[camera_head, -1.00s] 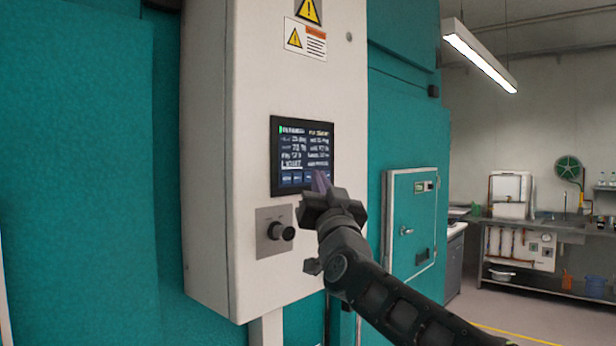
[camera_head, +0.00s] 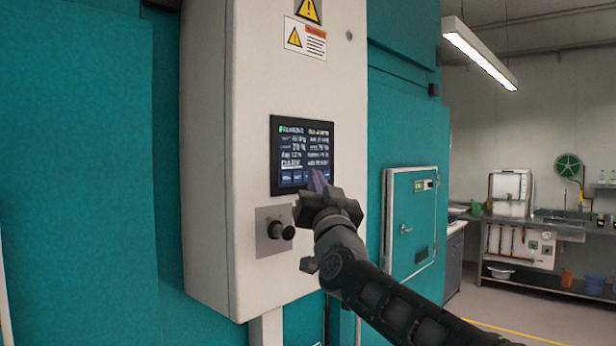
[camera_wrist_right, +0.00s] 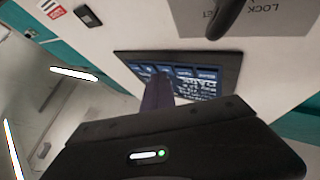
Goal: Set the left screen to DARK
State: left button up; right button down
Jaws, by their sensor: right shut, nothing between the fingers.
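A dark touch screen (camera_head: 290,150) with white text and a row of blue buttons is set in the front of a white cabinet. Its large lower-left line looks like DARK, though the text is blurred. The screen shows at a slant and upside down in the right wrist view (camera_wrist_right: 215,88). My right gripper (camera_head: 318,180) is shut and empty, its fingertips at the screen's lower right edge. In the right wrist view its fingers (camera_wrist_right: 158,90) reach the button row; I cannot tell whether they touch. My left gripper is out of view.
A black knob (camera_head: 282,231) on a grey plate sits below the screen. The white cabinet (camera_head: 265,90) stands out from teal chamber walls. A small teal door (camera_head: 408,225) is to the right, with a lab bench (camera_head: 545,228) farther back.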

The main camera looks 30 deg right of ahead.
dwell(0.3)
jog(key=shift+s+d+b, duration=0.2)
jog(key=shift+s+b, duration=0.35)
jog(key=shift+s, duration=0.15)
jog(key=s+b, duration=0.1)
jog(key=s+d+b, duration=0.1)
jog(key=s, duration=0.1)
jog(key=s+b, duration=0.1)
jog(key=shift+s+d, duration=0.25)
jog(key=shift+s, duration=0.15)
dwell(0.5)
